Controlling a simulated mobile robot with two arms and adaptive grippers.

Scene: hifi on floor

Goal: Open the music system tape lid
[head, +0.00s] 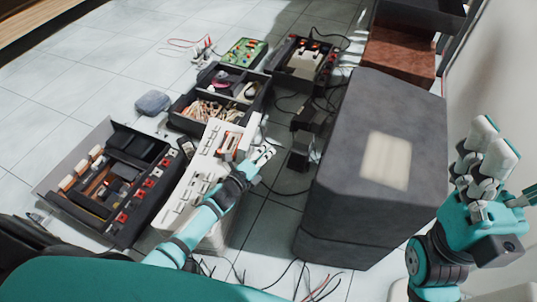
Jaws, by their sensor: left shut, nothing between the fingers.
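A cream unit (193,190) with rows of keys stands on the tiled floor left of centre. It looks like the music system. A small orange-brown window (230,143) shows near its far end; I cannot tell whether this is the tape lid or whether a lid is open. My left gripper (264,153) is shut and empty, just right of the unit's far end. I cannot tell whether it touches it. My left forearm hides part of the unit's right side. My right gripper (487,150) is raised at the right, far from the unit; its opening is unclear.
A black box with knobs and red and white buttons (125,205) lies left. An open box of cables (205,108), a green board (245,52) and another device (303,62) lie beyond. A big grey cabinet (335,195) stands right of my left gripper. Loose cables cross the floor.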

